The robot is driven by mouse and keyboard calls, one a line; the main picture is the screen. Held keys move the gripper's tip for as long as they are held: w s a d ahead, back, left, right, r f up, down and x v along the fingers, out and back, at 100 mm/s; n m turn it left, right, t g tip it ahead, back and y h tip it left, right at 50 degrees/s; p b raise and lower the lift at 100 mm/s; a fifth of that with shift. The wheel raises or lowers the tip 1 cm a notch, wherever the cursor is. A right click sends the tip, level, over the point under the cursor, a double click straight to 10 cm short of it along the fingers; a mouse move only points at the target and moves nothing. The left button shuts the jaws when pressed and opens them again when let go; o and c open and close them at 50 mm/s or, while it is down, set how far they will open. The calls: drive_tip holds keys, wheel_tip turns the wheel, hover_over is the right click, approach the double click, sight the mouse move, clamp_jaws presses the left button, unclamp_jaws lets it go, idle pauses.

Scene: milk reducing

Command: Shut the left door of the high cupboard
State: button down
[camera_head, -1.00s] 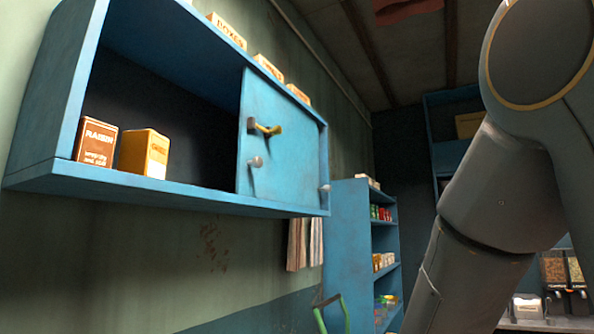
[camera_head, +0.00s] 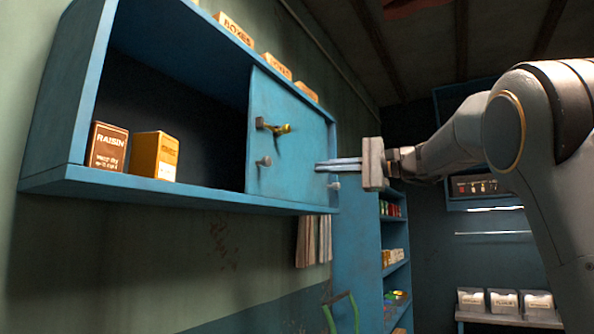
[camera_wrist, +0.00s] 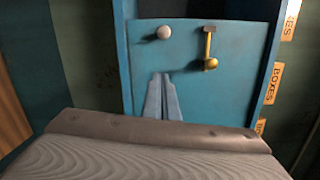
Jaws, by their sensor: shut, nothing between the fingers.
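The high cupboard (camera_head: 200,196) is a blue wall box, seen from its left side in the head view. Its left part is open, and a blue door panel (camera_head: 285,100) covers the right part. The panel bears a brass handle (camera_head: 273,127) and a pale round knob (camera_head: 263,161) near its left edge. Another knob (camera_head: 334,184) shows at the lower right. My gripper (camera_head: 320,165) is shut and empty at the panel's right end. In the wrist view its fingers (camera_wrist: 162,97) point at the panel (camera_wrist: 190,75); contact cannot be told.
A raisin box (camera_head: 106,148) and an orange-brown box (camera_head: 153,156) stand in the open left part. Several labelled boxes (camera_head: 235,29) sit on top. Papers (camera_head: 313,240) hang below. A blue shelf (camera_head: 394,235) stands behind, to the right. The space before the cupboard's opening is clear.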

drive_tip(key=w+a+r+p, duration=0.1)
drive_tip(key=a+p, duration=0.5)
drive_tip(key=a, duration=0.5)
drive_tip(key=shift+w, duration=0.4)
drive_tip(key=shift+a, duration=0.1)
